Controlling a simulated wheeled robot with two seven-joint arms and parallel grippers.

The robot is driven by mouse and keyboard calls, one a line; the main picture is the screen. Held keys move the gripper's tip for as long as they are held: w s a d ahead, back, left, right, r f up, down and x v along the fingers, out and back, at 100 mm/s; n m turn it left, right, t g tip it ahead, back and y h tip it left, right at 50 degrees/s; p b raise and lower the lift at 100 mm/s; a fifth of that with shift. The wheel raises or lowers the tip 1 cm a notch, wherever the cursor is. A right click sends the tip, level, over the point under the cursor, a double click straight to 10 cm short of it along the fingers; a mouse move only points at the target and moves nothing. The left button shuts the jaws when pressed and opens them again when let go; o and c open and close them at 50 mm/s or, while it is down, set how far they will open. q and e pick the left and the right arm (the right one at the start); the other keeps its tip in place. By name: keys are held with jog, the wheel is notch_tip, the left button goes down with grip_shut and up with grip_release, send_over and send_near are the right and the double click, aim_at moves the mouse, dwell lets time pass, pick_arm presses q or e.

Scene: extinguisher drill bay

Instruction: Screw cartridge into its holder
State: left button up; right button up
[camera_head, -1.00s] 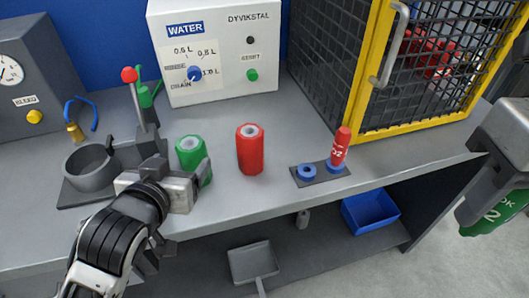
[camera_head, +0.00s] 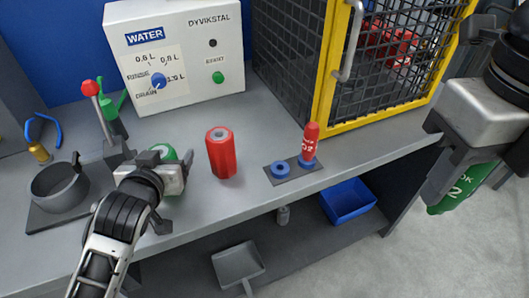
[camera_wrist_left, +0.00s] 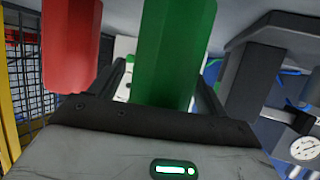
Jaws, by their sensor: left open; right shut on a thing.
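A small red cartridge (camera_head: 311,142) with white lettering stands upright in one of two blue ring holders on a dark plate (camera_head: 292,173); the other blue ring (camera_head: 280,169) is empty. My left gripper (camera_head: 165,158) is open, its fingers either side of a green cylinder (camera_head: 170,152) on the bench. The left wrist view shows the green cylinder (camera_wrist_left: 170,50) between the fingers, contact unclear. A red cylinder (camera_head: 221,153) stands to its right. My right gripper (camera_head: 445,175), far right, is shut on a green cylinder (camera_head: 461,190) marked "OK" and "2", beyond the bench edge.
A grey cup-like fixture (camera_head: 60,187) and a red-knobbed lever (camera_head: 98,105) stand left of my left gripper. A white WATER box (camera_head: 175,55) and a yellow-framed mesh cage (camera_head: 325,85) stand behind. A blue bin (camera_head: 347,203) sits below the bench.

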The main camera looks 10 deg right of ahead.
pick_arm(q)
jog(key=shift+w+f, duration=0.1)
jog(key=c, duration=1.3)
jog(key=shift+r, duration=0.2)
jog(key=c, duration=0.3)
notch_tip(320, 180, up, 10)
jog(key=shift+p, duration=0.6)
jog(key=shift+c, duration=0.2)
pick_arm(e)
jog(key=shift+r, duration=0.6)
